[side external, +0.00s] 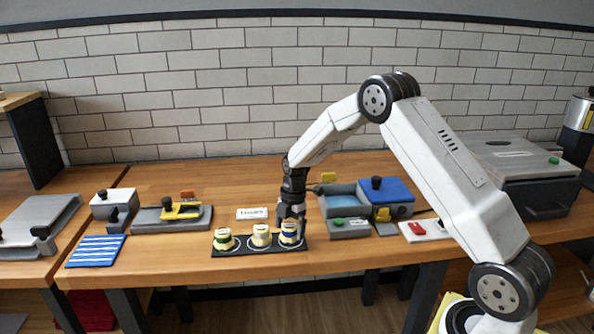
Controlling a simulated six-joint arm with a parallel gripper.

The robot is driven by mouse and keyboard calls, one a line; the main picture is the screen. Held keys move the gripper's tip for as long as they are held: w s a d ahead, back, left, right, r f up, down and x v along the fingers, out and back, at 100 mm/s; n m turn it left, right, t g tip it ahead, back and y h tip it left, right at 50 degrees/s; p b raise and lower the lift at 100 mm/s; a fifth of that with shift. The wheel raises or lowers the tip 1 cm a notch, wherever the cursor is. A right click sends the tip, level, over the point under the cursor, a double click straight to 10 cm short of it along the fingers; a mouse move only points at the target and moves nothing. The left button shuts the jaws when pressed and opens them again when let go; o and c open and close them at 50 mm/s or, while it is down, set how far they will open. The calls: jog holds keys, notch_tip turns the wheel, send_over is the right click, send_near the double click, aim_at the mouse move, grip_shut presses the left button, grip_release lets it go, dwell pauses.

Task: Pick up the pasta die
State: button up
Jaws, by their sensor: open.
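Three small, round cream-coloured pieces stand in a row on a black tray (272,248) near the table's front edge. They look like dies, but I cannot tell which is the pasta die. The left piece (223,239) has a green band, the middle piece (261,235) a yellowish one, and the right piece (289,234) a blue one.
A white label card (252,213) lies behind the tray. Right of my gripper are a blue-lidded container (386,191) and a grey box with a green knob (348,228). A grey slicer-like tool (172,217) and a striped blue cloth (97,251) lie left.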

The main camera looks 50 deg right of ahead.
jog(key=shift+a+f, duration=0.1)
jog(key=shift+f, duration=0.3)
grip_shut()
